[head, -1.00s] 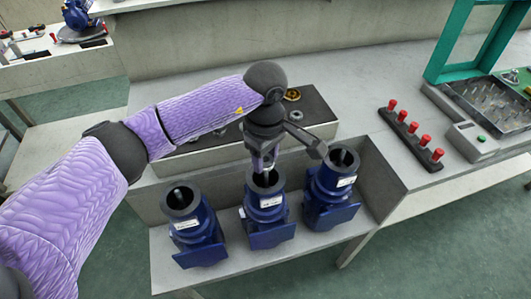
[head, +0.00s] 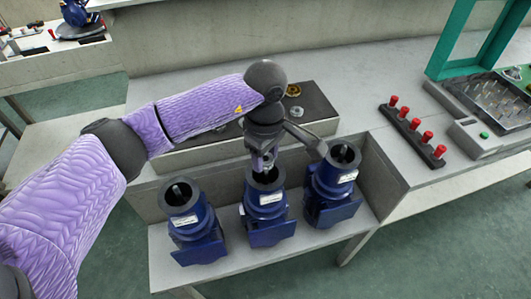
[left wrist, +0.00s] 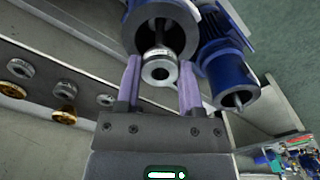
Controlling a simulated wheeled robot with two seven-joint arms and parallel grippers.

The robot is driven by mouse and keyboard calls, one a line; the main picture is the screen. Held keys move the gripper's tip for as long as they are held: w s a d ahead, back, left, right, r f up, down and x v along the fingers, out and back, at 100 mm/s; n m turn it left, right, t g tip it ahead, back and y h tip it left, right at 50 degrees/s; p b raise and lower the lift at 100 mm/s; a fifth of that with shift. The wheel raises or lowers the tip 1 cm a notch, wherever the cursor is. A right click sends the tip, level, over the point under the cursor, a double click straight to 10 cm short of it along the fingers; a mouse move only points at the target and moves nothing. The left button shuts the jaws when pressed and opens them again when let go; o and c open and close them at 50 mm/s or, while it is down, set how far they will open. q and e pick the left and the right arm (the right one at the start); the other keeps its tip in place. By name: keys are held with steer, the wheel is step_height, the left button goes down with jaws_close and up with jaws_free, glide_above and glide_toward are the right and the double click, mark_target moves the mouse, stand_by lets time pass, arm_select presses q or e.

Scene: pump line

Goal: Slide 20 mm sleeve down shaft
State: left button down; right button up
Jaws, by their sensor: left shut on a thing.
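Three blue pumps stand in a row on the low shelf: a left pump (head: 195,222), a middle pump (head: 266,212) and a right pump (head: 333,188), each with a dark round open top. My left gripper (head: 263,163) points down just over the middle pump's opening. In the left wrist view, my left gripper (left wrist: 161,82) is shut on a silver ring-shaped sleeve (left wrist: 159,69). A thin shaft (left wrist: 158,34) shows between the sleeve and the pump's open top. The sleeve is in line with the shaft; I cannot tell how far it is around it. My right gripper is not in view.
A dark parts block (head: 318,105) behind the pumps carries several metal rings and brass pieces.

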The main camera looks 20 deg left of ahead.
arm_select(q)
steer(key=shift+f+b, duration=0.4)
steer(key=shift+f, duration=0.15)
steer(key=shift+c, duration=0.7)
jaws_free()
step_height(320, 180, up, 10)
steer(key=p, duration=0.2)
